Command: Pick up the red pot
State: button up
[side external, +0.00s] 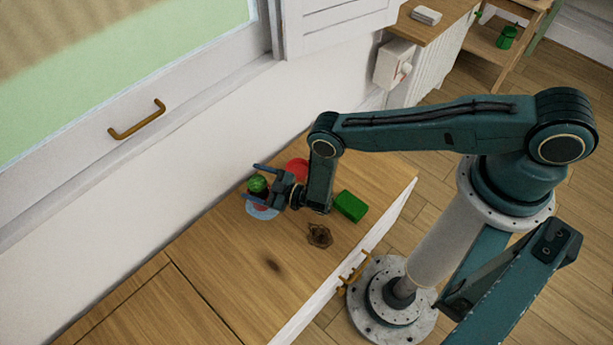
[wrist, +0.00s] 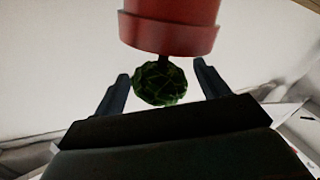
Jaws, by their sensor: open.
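The red pot (wrist: 170,30) fills the top middle of the wrist view, its rim towards the picture's bottom. A round green plant (wrist: 160,84) shows just below that rim. In the side external view, the green plant (side external: 257,184) shows above a pale blue disc (side external: 262,212), and the pot under it is mostly hidden. My gripper (side external: 249,181) is open, with its fingers on either side of the plant. In the wrist view, my gripper (wrist: 161,70) shows gaps between both fingers and the plant. I cannot tell whether either finger touches the pot.
A red round thing (side external: 297,168) lies partly hidden behind my gripper. A green block (side external: 350,206) and a small brown object (side external: 320,235) are on the wooden top (side external: 215,270). The white wall (side external: 130,190) runs along its back. The top's left part is clear.

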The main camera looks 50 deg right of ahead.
dwell(0.4)
grip_shut()
jog(key=shift+r, duration=0.25)
notch_tip(320, 180, up, 20)
jog(key=shift+f, duration=0.25)
dwell(0.9)
dwell(0.5)
